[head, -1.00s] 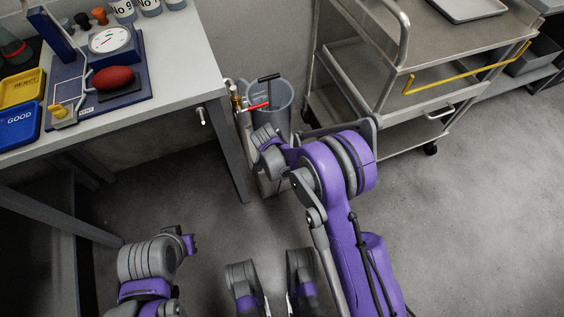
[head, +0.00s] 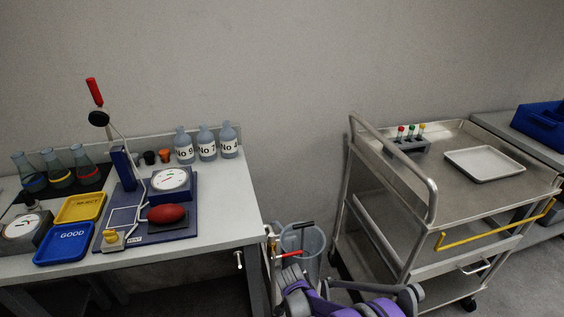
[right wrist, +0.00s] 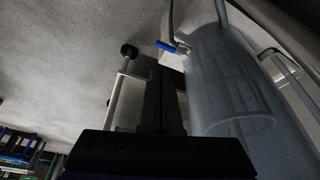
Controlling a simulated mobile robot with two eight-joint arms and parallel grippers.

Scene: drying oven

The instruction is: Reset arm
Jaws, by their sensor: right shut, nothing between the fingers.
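My right arm (head: 345,305), purple and grey, shows at the bottom centre of the head view, beside the table's right end and in front of the trolley. Its gripper cannot be made out there. In the right wrist view my right gripper (right wrist: 162,95) shows as dark fingers, shut with nothing between them. A translucent grey-blue cylinder (right wrist: 235,85) stands just to its right in that view. My left arm and left gripper are outside both current views.
The table (head: 222,205) holds flasks, bottles, a blue tray (head: 66,243), a yellow tray (head: 80,208) and a gauge stand (head: 172,182). A grey bin (head: 311,241) stands between the table and the steel trolley (head: 460,180), which carries a tube rack (head: 408,145) and a white tray (head: 484,163).

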